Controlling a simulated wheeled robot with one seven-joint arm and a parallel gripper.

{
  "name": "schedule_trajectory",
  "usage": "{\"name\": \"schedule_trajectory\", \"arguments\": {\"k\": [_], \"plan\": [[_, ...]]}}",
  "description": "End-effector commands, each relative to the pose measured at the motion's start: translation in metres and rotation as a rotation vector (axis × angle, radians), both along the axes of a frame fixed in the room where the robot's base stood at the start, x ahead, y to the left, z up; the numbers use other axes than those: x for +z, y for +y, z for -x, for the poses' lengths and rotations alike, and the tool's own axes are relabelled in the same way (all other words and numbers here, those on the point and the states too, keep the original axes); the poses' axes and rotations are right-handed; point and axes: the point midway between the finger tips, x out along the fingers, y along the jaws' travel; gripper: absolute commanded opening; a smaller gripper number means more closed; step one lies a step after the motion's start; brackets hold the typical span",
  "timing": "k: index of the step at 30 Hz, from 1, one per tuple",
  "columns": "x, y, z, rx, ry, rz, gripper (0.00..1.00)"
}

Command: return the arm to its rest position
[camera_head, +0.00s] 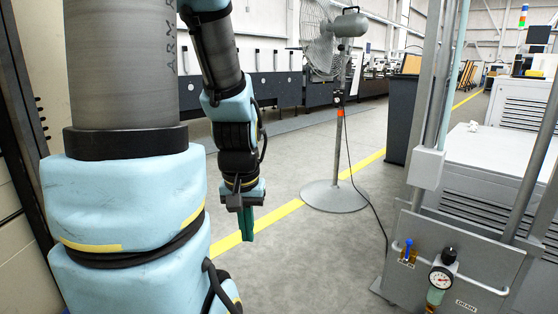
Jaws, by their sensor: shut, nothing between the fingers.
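My arm hangs down at the left of the view, with a large grey and pale blue segment close to the camera. My gripper (247,236) is at the end of the arm, left of the middle, pointing down. Its green fingers are shut, with nothing seen between them. It hangs in front of the floor, apart from any object.
A pedestal fan (340,130) stands on a round base behind and right of the gripper. A yellow line (283,210) crosses the grey floor. At right is a metal frame with a pressure gauge (441,277). Dark machinery (280,88) lines the back. Open floor lies in the middle.

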Motion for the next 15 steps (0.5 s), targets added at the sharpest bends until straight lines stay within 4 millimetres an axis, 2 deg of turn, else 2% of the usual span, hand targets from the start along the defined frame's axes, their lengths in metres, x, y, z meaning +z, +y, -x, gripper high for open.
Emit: {"name": "schedule_trajectory", "arguments": {"k": [1,9,15], "plan": [[0.033,0.0,0.0,0.0,0.0,0.0,0.0],[0.115,0.0,0.0,0.0,0.0,0.0,0.0],[0.165,0.0,0.0,0.001,0.0,0.0,0.0]]}}
